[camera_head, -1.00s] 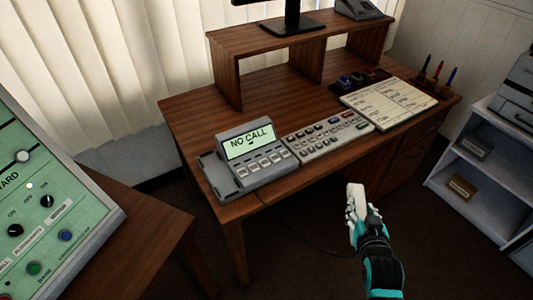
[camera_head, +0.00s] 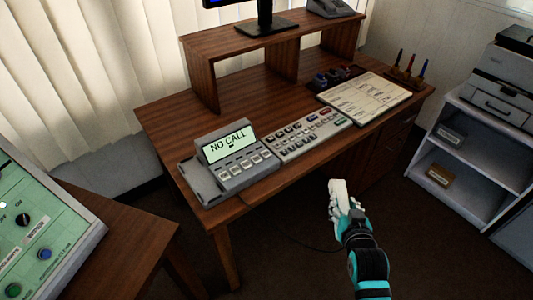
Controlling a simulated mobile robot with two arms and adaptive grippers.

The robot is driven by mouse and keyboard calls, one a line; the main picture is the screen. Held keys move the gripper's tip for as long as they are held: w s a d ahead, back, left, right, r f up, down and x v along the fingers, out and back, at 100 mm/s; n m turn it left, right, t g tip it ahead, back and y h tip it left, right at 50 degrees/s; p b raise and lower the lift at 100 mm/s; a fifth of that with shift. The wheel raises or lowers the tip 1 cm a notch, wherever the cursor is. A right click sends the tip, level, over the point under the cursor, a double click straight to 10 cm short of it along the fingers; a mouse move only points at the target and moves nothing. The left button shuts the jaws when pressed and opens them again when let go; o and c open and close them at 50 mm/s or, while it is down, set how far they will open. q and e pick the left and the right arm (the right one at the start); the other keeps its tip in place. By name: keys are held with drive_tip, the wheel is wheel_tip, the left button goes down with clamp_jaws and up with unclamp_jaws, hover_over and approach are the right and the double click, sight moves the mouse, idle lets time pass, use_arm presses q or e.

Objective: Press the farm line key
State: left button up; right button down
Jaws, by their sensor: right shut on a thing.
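A grey desk phone (camera_head: 236,158) stands on the left front of the wooden desk. Its screen reads "NO CALL". Two rows of pale keys (camera_head: 248,165) lie below the screen; their labels are too small to read, so I cannot tell which is the farm line key. The cradle (camera_head: 200,181) at its left side is empty. My right gripper (camera_head: 338,200) is in front of the desk, apart from the phone and to its right. It is shut on a pale handset (camera_head: 338,187). A dark cord runs from near the phone towards it. My left gripper is not in view.
A grey key panel (camera_head: 304,134) sits right of the phone, with a paper sheet (camera_head: 364,98) beyond it. A wooden riser (camera_head: 203,76) stands behind. A green control panel (camera_head: 45,235) is at lower left. Grey shelves (camera_head: 470,150) stand at right. The floor before the desk is clear.

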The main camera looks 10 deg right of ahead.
drive_tip(key=shift+r, duration=0.1)
idle(1.3)
drive_tip(key=a+r+n+y, duration=0.2)
drive_tip(key=a+r, duration=0.8)
drive_tip(key=r, duration=0.5)
drive_tip(key=shift+s+n+t+y, duration=0.3)
drive_tip(key=shift+s+y, duration=0.15)
drive_tip(key=shift+y, duration=0.05)
